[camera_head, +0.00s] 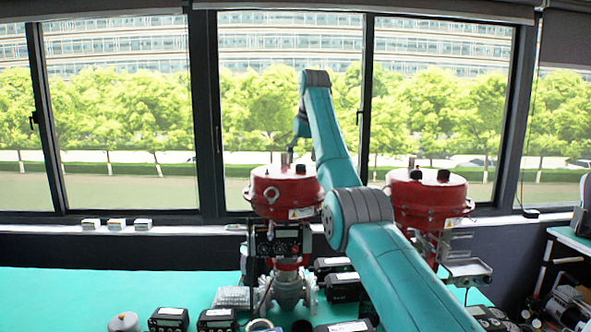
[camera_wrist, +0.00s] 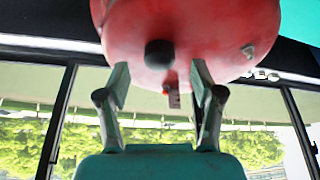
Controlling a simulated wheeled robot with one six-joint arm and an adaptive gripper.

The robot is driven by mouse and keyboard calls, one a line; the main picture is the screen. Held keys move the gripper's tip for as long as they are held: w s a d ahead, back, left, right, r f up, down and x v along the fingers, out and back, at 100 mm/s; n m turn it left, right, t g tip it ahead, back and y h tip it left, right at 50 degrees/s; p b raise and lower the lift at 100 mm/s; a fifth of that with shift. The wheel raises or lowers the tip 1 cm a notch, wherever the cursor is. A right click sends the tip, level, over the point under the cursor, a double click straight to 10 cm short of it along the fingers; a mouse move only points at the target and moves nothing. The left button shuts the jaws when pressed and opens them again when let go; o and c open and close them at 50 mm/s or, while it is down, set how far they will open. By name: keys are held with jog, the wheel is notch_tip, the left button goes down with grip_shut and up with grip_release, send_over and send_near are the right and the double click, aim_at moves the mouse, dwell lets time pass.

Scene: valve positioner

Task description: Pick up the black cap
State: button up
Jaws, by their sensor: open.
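The black cap (camera_wrist: 159,53) shows in the wrist view as a dark round knob on the red actuator housing (camera_wrist: 205,25). My gripper (camera_wrist: 160,82) is open and empty, with one finger to the left and one to the right of the cap's line. The fingers appear apart from the cap; the exact gap is hard to judge. In the head view my arm arches over the left red actuator (camera_head: 280,190), where small dark parts stand on top. I cannot tell there which one is the cap.
A second red actuator (camera_head: 428,195) stands to the right, partly behind my arm. A black positioner (camera_head: 278,243) is mounted below the left actuator. Several black devices lie on the teal table (camera_head: 70,295), whose left part is mostly clear. Windows stand behind.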

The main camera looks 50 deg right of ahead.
jog(key=x, duration=0.2)
jog(key=shift+w+d+f, duration=0.1)
jog(key=shift+d+f, duration=0.05)
jog(key=shift+f, duration=0.2)
jog(key=c, duration=0.9)
jog(key=shift+o, duration=0.2)
